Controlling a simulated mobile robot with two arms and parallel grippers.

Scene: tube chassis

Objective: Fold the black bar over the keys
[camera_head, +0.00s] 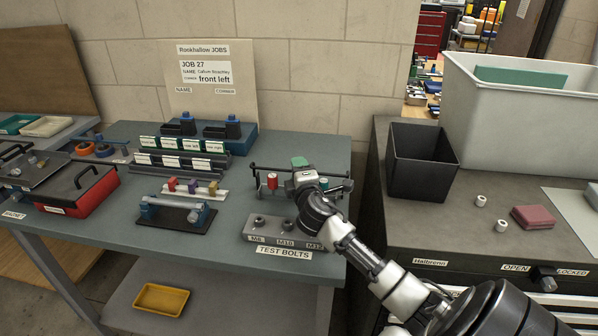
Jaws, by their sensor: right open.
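A thin black bar (270,169) runs across a small rack at the right part of the blue-grey bench. A red piece (272,181) and a teal piece (323,184) show beneath it; they may be the keys, but they are too small to be sure. My right gripper (301,172) is over the middle of this rack and hides part of the bar and whatever is behind it. A green patch (299,161) shows at its far end. I cannot tell whether the gripper touches the bar. It is open. My left gripper is not in view.
A grey test bolts block (283,232) sits in front of the rack, under my right arm. Left of it are a blue tool on a black plate (175,216), small coloured blocks (193,187) and a red box (75,192). A black bin (422,162) stands right, on another cabinet.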

